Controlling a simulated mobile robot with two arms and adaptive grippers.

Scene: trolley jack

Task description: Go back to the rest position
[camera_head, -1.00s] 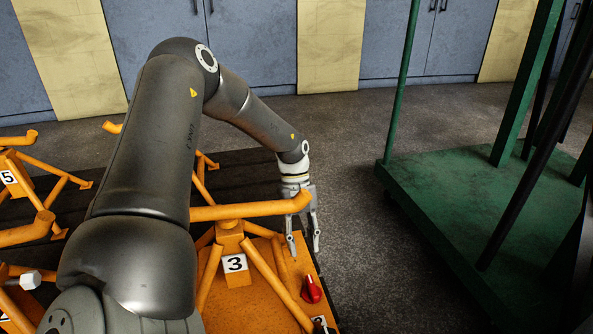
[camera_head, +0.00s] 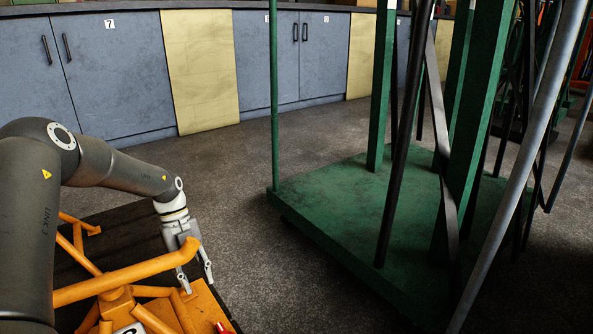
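My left gripper (camera_head: 198,287) is at the lower left of the head view, at the end of my dark grey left arm. Its two fingers point down and stand apart, with nothing seen between them. It is just beyond the end of an orange bar, over or near the orange stand (camera_head: 128,277); I cannot tell whether it touches the stand. My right gripper is not in view.
A green trolley (camera_head: 330,205) with upright posts stands to the right of my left gripper. Bare grey floor (camera_head: 245,215) lies between. Blue cabinets (camera_head: 115,75) line the back. A red part (camera_head: 221,328) shows at the bottom edge.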

